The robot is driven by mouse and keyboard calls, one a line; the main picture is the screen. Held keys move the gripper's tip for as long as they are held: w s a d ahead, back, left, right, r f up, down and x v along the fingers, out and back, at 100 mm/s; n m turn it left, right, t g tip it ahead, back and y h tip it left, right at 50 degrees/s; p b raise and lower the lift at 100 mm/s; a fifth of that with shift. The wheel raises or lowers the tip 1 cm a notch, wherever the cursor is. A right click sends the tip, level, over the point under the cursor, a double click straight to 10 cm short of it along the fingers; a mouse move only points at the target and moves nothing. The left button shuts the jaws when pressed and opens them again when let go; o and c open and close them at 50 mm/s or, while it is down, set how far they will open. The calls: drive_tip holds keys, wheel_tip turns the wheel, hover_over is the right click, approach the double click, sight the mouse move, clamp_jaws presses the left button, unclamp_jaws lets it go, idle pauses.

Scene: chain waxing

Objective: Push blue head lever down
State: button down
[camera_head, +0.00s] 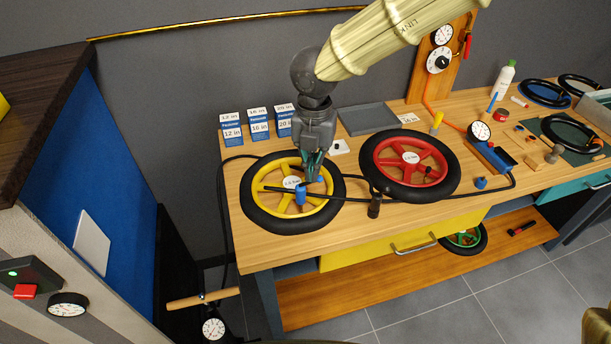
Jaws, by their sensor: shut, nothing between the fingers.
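A small blue pump head (301,197) sits at the yellow wheel (262,205), on its right side, with a dark hose running from it. A dark lever-like bar lies near the blue head, but it is too small to tell whether it is up or down. My gripper (314,179) points down over the right part of the yellow wheel, close above and beside the blue head. Its fingers are shut and empty. I cannot tell whether the fingertips touch the blue head, and they partly hide the area behind it.
A red wheel (378,161) lies to the right, with a black cylinder (374,206) upright near its edge. Blue boxes (258,128) and a grey tray (368,118) stand behind. A blue gauge unit (490,154) sits farther right. Bare wood (262,247) shows at the front.

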sight(320, 176)
drive_tip(key=shift+d+f, duration=0.1)
drive_tip(key=shift+f, duration=0.1)
drive_tip(key=shift+d+f+b, duration=0.2)
drive_tip(key=shift+d+f, duration=0.05)
drive_tip(key=shift+f, duration=0.2)
drive_tip(key=shift+d+f+b, duration=0.2)
drive_tip(key=shift+f, duration=0.25)
drive_tip(key=shift+s+d+f, duration=0.1)
drive_tip(key=shift+d+f, duration=0.15)
drive_tip(key=shift+f, duration=0.15)
drive_tip(key=shift+r, duration=0.1)
wheel_tip(320, 176, up, 5)
drive_tip(key=p, duration=0.4)
drive_tip(key=shift+p, duration=0.3)
idle(0.4)
